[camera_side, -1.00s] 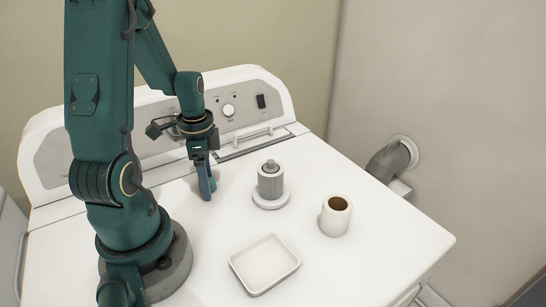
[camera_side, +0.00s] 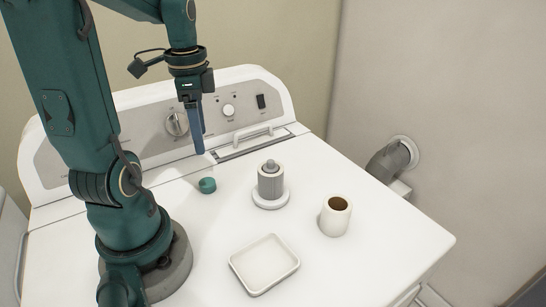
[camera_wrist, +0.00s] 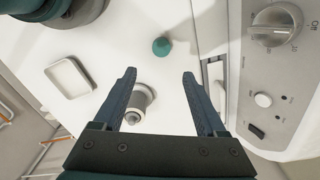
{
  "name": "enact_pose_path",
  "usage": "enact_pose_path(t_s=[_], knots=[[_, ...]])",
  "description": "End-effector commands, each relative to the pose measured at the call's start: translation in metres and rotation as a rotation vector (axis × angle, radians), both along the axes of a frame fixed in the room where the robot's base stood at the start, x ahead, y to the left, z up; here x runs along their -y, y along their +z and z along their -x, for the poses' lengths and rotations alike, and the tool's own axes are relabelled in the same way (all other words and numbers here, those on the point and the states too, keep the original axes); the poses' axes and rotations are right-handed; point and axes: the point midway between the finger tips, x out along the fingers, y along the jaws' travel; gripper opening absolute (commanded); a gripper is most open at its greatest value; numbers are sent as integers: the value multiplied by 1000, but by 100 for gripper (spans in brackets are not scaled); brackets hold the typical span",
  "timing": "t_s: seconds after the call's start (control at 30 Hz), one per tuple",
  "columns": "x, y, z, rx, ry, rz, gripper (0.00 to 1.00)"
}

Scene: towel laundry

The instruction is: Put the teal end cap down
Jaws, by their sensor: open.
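The teal end cap (camera_side: 207,185) sits on the white top of the machine, left of the grey ribbed cylinder. It also shows in the wrist view (camera_wrist: 161,46), beyond my fingertips. My gripper (camera_side: 199,152) is above and behind the cap in the side view, apart from it. In the wrist view my gripper (camera_wrist: 159,75) has its two fingers spread wide with nothing held between them.
A grey ribbed cylinder (camera_side: 270,182) stands on a round white base (camera_side: 271,201). A white roll with a brown core (camera_side: 335,216) stands to its right. A shallow white tray (camera_side: 238,268) lies in front. The control panel (camera_side: 215,113) rises behind. The right front top is clear.

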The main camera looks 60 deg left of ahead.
Motion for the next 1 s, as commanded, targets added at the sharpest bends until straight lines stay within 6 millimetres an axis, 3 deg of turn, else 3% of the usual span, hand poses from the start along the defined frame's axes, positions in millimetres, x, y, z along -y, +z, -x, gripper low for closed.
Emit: enact_pose_path(t_s=[0.23, 0.4, 0.5, 0.7, 1.0], knots=[[70, 20, -17, 174, 112, -78, 74], [124, 27, -11, 347, 233, -31, 74], [145, 29, -4, 418, 291, 25, 74], [164, 30, 4, 477, 358, 101, 74], [165, 29, 5, 479, 367, 107, 74]])
